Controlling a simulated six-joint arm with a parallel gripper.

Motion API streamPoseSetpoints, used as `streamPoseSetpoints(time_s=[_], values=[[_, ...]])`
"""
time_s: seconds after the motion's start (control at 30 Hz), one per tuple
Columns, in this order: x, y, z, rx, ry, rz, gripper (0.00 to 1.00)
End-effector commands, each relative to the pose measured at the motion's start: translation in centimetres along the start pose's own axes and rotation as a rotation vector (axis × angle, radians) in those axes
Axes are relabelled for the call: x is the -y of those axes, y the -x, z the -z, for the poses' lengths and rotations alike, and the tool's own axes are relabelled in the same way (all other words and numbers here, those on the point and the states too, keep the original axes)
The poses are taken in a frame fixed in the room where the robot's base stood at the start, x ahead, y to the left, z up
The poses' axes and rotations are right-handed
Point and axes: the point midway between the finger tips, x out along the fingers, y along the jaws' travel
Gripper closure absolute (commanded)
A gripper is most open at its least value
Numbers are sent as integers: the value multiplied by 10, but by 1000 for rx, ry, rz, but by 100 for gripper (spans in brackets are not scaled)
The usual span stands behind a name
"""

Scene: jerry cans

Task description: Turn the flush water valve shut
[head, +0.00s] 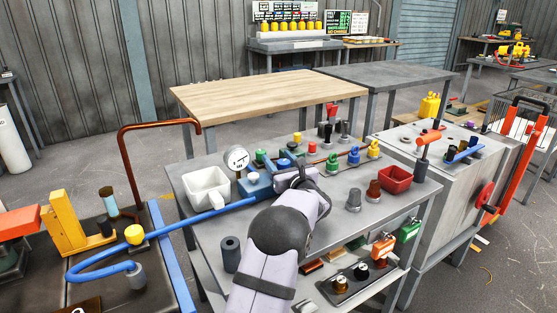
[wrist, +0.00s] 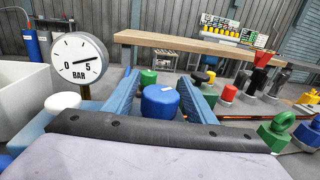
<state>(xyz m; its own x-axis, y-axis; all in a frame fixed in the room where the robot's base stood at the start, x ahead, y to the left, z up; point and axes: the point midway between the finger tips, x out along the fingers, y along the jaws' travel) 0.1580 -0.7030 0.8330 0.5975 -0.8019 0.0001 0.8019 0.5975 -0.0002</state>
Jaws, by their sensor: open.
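A round blue knob (wrist: 160,101) with a white mark on top stands between the two jaws of my gripper (wrist: 161,80) in the wrist view. I take it as the flush water valve; I can read no label on it. My gripper is open, with one blue-padded finger on each side of the knob, and a gap seems to show on both sides. In the head view the blue knob (head: 283,163) shows just beyond my gripper (head: 288,174), which partly hides the bench there. The knob's base is hidden behind my gripper.
A 0–5 bar gauge (wrist: 82,57) and a white bin (head: 207,190) stand left of the knob. Green (wrist: 148,77) and yellow (head: 297,138) knobs are close behind it. Blue and green ring-topped fittings, grey and brown knobs and a red bin (head: 395,179) stand to the right.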

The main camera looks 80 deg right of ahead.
Motion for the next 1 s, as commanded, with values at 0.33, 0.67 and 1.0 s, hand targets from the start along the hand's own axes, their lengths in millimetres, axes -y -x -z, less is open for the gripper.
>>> streamPoseSetpoints(time_s=[0.33,0.67,1.0], values=[[0,-1,0,0,0,0,68],[0,-1,-2,2,1,-26,90],[-8,0,-5,6,2,-243,90]])
